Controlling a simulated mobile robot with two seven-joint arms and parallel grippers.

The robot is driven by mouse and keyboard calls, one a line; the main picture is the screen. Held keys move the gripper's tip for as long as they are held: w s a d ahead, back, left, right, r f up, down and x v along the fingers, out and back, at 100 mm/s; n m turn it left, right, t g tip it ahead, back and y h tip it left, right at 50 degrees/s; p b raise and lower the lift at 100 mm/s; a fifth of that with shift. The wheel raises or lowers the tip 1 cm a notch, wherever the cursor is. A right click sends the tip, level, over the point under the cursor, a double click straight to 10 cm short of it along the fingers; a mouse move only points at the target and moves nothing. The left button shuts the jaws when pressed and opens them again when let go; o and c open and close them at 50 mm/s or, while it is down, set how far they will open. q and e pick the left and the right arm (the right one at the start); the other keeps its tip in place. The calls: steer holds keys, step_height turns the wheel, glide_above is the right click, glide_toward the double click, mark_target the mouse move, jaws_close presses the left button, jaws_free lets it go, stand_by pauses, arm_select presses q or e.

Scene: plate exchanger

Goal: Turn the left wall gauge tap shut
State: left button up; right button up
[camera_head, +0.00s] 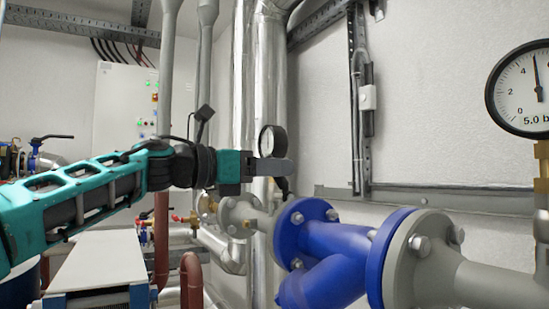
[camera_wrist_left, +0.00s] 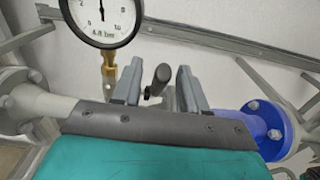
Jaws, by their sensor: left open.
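The left wall gauge (camera_head: 267,141) is a round dial, partly hidden behind my left gripper (camera_head: 272,170) in the head view. In the wrist view the same gauge (camera_wrist_left: 103,14) reads about 4.8 on its label and sits on a brass stem (camera_wrist_left: 109,75). My left gripper (camera_wrist_left: 160,88) is open, its two grey fingers apart. A dark, rounded handle (camera_wrist_left: 157,80), which looks like the gauge tap's lever, shows between the fingers, with a visible space on at least one side. Whether a finger touches it I cannot tell. My right gripper is not in view.
A blue flanged valve body (camera_head: 330,245) and grey pipe stand just right of and below the gripper. A second, larger gauge (camera_head: 520,92) is at the right edge. Silver lagged pipes (camera_head: 268,70) rise behind. A wall rail (camera_head: 430,198) runs to the right.

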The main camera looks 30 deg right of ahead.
arm_select(q)
steer(key=shift+d, duration=0.4)
jaws_close()
stand_by(0.4)
